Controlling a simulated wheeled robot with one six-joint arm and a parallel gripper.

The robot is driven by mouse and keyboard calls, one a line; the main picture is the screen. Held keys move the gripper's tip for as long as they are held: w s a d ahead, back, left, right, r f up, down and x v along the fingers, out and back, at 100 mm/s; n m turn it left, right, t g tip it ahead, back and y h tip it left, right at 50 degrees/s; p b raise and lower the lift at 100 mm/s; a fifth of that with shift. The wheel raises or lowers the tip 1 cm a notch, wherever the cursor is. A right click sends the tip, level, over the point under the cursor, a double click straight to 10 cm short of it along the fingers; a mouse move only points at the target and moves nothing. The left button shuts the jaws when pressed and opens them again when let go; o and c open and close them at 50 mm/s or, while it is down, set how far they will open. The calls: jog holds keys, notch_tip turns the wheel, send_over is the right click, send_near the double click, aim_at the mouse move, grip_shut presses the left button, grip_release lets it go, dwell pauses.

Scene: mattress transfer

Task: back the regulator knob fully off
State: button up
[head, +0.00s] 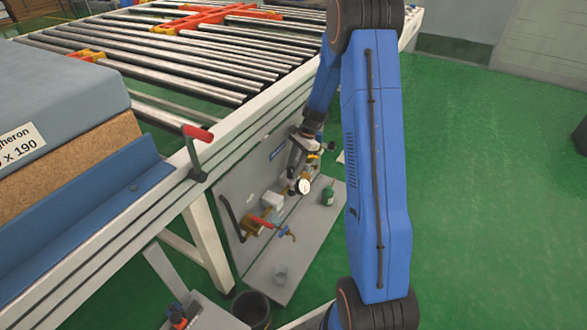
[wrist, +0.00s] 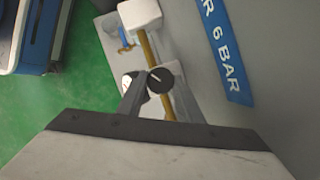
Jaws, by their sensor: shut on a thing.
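The regulator knob (wrist: 160,80) is a round black knob with a pale line across its face, in the middle of the wrist view. My gripper (wrist: 161,97) has one finger on each side of it and is shut on it. A brass pipe (wrist: 147,48) runs behind the knob. A white-faced pressure gauge (wrist: 127,84) sits just left of the left finger. In the head view the gauge (head: 304,186) shows below my gripper (head: 297,167), at the grey panel under the conveyor. There the knob is hidden or too small to make out.
A blue label (wrist: 222,50) reading "6 BAR" is on the panel. The roller conveyor (head: 190,50) stands above.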

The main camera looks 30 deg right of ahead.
jog(key=o, duration=1)
jog(key=shift+o, duration=0.2)
jog(key=v, duration=1.7)
jog(key=shift+r, duration=0.3)
